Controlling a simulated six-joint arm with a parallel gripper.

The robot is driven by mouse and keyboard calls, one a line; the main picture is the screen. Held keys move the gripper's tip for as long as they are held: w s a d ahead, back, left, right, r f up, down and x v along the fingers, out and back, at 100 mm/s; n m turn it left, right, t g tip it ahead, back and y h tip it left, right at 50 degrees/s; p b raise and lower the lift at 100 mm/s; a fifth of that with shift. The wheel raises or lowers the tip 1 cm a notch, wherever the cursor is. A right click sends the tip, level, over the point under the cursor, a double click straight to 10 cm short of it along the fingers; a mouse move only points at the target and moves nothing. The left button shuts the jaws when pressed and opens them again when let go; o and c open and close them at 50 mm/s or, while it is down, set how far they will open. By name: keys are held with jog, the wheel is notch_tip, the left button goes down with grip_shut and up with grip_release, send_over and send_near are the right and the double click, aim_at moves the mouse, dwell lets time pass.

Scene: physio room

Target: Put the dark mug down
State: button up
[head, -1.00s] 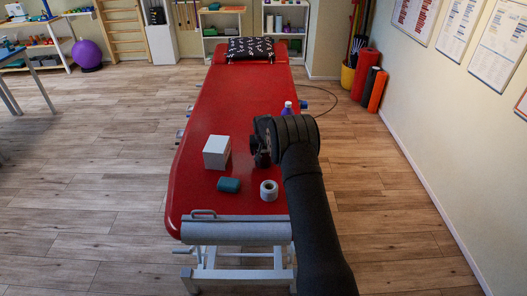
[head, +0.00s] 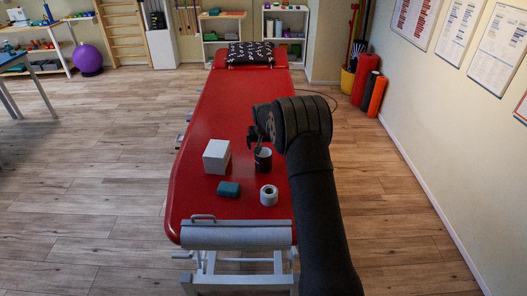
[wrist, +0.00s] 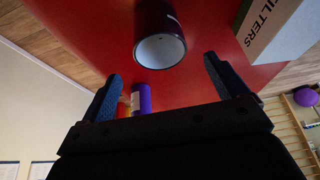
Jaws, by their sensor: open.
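The dark mug (head: 264,160) stands upright on the red treatment table (head: 235,110), just right of a white box (head: 217,156). My gripper (head: 257,141) is above the mug, its fingers small and dark against it. In the wrist view the mug (wrist: 160,20) shows its pale inside and round rim, beyond the fingertips. My gripper (wrist: 162,67) is open there, with its two fingers wide apart and nothing between them. The mug's handle cannot be made out.
The white box (wrist: 280,28) is close beside the mug. A purple bottle (wrist: 141,98) stands nearby, hidden by my arm in the head view. A patterned pillow (head: 250,53) lies far back.

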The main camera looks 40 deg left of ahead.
aim_at(263, 155)
jog(key=shift+v, duration=1.45)
jog(key=x, duration=1.2)
jog(key=shift+d+f, duration=0.1)
jog(key=shift+r, duration=0.25)
